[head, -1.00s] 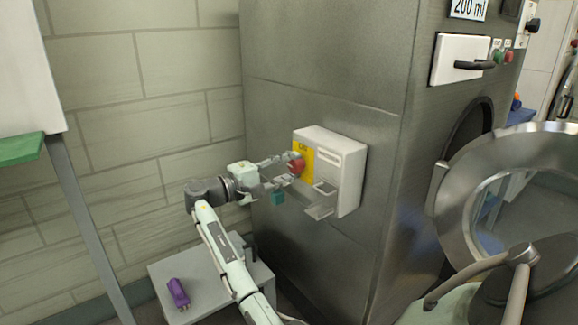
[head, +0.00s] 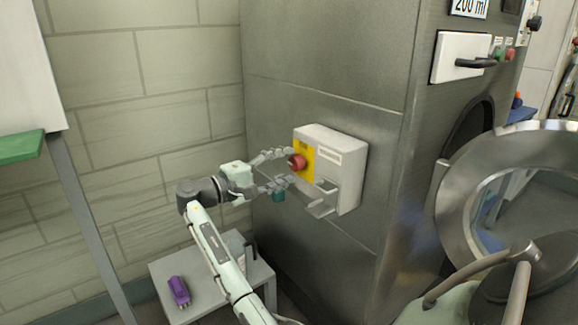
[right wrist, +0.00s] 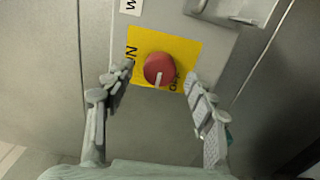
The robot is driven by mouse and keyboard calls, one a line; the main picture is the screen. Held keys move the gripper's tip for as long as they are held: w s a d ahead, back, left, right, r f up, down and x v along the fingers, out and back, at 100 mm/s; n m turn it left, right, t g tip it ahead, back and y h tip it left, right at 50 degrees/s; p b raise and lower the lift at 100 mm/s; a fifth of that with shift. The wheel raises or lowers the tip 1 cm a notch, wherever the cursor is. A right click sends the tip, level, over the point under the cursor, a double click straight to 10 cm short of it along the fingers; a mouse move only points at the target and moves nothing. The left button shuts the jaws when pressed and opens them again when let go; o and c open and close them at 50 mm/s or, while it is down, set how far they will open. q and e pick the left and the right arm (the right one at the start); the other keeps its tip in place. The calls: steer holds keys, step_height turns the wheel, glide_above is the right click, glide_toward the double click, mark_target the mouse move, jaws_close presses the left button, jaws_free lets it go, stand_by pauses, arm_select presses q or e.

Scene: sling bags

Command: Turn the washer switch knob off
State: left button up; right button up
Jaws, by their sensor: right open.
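The red round switch knob (head: 297,162) sits on a yellow plate (head: 308,157) on the light switch box (head: 345,165) fixed to the washer's metal side. In the right wrist view, the knob (right wrist: 159,69) has a white mark pointing down, between the ON lettering at left and the partly hidden lettering at lower right. My right gripper (head: 289,168) is open, its fingers spread just left of the knob. In the right wrist view, my right gripper (right wrist: 160,80) has a finger either side of the knob, with visible gaps.
A metal bracket (head: 322,206) juts out below the box, close to the lower finger. A tiled wall (head: 120,150) stands at left. A purple object (head: 178,291) lies on a low grey stand (head: 200,300). The round washer door (head: 450,190) is at right.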

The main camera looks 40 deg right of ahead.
steer(key=w+a, duration=0.1)
steer(key=a, duration=0.9)
steer(key=shift+a, duration=0.1)
